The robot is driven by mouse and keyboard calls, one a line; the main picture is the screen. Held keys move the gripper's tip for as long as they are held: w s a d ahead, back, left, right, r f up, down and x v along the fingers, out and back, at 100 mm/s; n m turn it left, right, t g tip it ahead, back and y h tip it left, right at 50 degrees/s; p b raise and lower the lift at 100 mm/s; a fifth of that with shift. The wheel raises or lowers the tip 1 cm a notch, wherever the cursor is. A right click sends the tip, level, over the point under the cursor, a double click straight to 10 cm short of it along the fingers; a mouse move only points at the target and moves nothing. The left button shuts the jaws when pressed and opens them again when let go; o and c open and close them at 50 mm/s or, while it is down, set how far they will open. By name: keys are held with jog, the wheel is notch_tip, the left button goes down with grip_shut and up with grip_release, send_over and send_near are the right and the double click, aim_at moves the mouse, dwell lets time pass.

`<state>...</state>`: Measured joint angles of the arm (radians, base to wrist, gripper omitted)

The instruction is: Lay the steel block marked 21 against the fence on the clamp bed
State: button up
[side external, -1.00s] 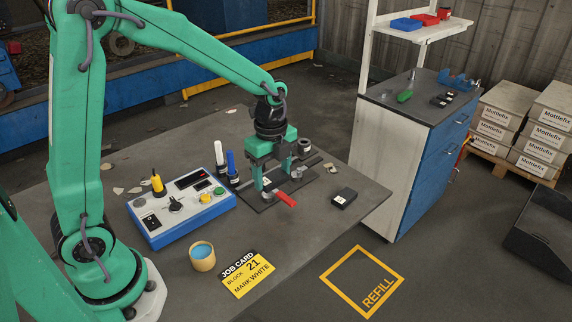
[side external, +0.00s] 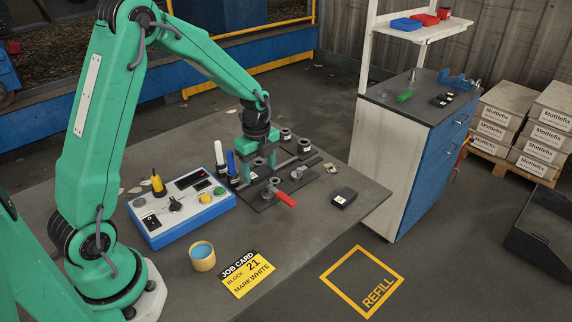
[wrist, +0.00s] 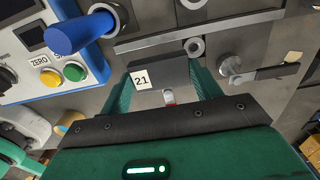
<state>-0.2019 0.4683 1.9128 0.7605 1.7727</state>
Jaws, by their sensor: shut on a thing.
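The dark steel block marked 21 (wrist: 172,73) is between the fingertips of my gripper (wrist: 165,85), its white label facing the wrist camera. In the side view my gripper (side external: 258,158) is shut on it over the back left of the clamp bed (side external: 262,202), and the block is mostly hidden. The fence (wrist: 200,32) is a long grey bar just beyond the block in the wrist view. I cannot tell whether block and fence touch. The red clamp handle (side external: 286,199) sticks out at the bed's front.
A small black block (side external: 344,195) lies to the right. The job card (side external: 247,272) and a cup (side external: 202,257) are at the front. Round collars (side external: 304,146) stand by the fence.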

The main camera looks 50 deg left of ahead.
aim_at(259, 172)
jog(key=shift+f, duration=1.95)
jog(key=shift+f, duration=0.15)
jog(key=o, duration=1.3)
jog(key=shift+c, duration=0.2)
notch_tip(259, 172, up, 11)
jog(key=shift+r, duration=0.65)
